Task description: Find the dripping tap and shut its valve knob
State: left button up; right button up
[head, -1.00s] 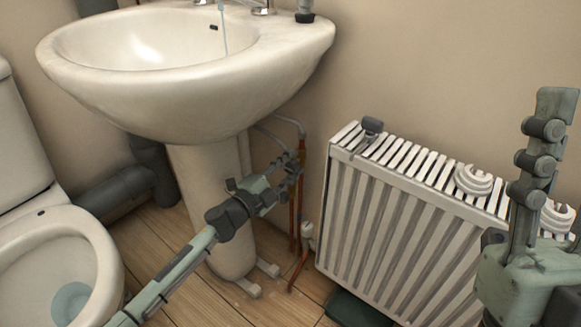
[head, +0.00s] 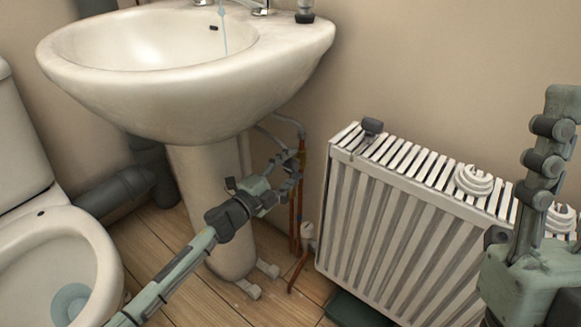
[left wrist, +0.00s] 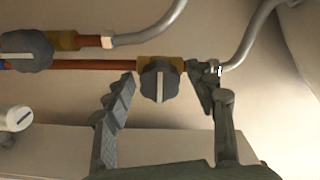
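A thin blue stream (head: 225,35) falls into the white basin (head: 180,112), below metal taps (head: 260,8) cut off by the top edge; I cannot tell which tap it comes from. My left gripper (head: 290,172) is by the copper pipes under the basin. In the left wrist view, its open fingers (left wrist: 167,88) stand on either side of a dark valve knob (left wrist: 159,80) with a pale upright bar. A second dark knob (left wrist: 26,51), its bar lying level, is on another pipe at the left. My right gripper (head: 552,130) is raised at the right; its opening is unclear.
A white radiator (head: 385,220) stands right of the pipes, with a grey object (head: 371,128) and white coils (head: 474,180) on top. The basin pedestal (head: 215,215) and toilet (head: 60,255) are at the left. A white fitting (head: 308,232) sits low on the pipes.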

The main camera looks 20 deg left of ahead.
pick_arm(q)
jog(key=v, duration=1.2)
dwell(0.4)
